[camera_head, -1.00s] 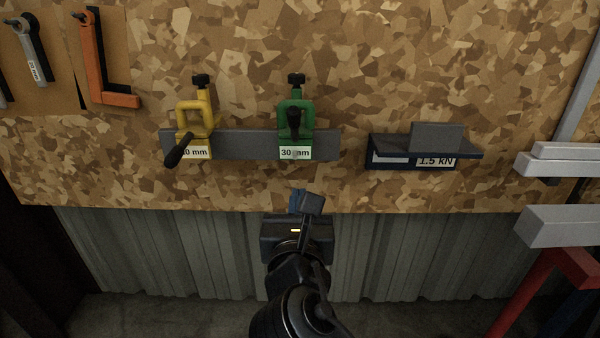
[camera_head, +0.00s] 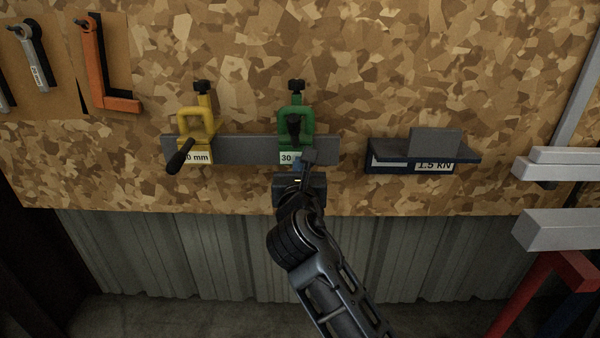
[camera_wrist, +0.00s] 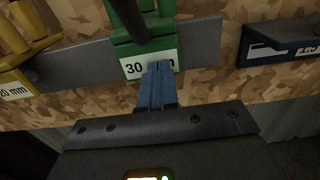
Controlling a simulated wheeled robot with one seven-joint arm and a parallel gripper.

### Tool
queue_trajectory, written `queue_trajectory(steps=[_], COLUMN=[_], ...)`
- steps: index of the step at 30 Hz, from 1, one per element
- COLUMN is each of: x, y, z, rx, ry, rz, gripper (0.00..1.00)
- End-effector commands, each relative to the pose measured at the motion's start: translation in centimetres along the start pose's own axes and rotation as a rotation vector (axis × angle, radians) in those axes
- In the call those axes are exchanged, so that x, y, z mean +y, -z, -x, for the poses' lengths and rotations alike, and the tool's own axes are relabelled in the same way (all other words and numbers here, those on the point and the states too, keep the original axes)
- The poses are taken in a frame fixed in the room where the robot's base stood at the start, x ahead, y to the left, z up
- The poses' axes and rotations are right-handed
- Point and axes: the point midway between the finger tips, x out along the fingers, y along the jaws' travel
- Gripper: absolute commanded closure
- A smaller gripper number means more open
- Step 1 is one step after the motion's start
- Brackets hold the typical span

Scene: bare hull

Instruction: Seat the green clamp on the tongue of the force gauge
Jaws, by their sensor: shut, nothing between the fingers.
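The green clamp (camera_head: 297,120) sits on the grey rail on the wall board, upright, with a black knob on top and a "30 mm" label; it also shows in the wrist view (camera_wrist: 141,35). The force gauge (camera_head: 384,160), labelled "1.5 kN", is fixed to the board at the right. Its grey upright tongue (camera_head: 434,142) stands up from its dark ledge. My gripper (camera_head: 308,157) is shut and empty, in front of the clamp's label. In the wrist view its blue fingers (camera_wrist: 158,82) are together and overlap the label; whether they touch it I cannot tell.
A yellow clamp (camera_head: 197,122) hangs on the same grey rail (camera_head: 245,149), to the left. Orange and grey tools hang at the upper left. Pale grey beams (camera_head: 560,226) and a red frame stand at the right. The board between rail and gauge is clear.

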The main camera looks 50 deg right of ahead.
Motion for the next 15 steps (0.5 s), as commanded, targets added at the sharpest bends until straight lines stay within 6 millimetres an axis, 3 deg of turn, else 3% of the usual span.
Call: queue_trajectory(steps=[11,15], x=[0.01,0.04], y=[-0.08,-0.42], z=[-0.18,-1.09], rx=[0.0,-0.001], ry=[0.0,0.0], rz=[0.0,0.0], gripper=[1.0,1.0])
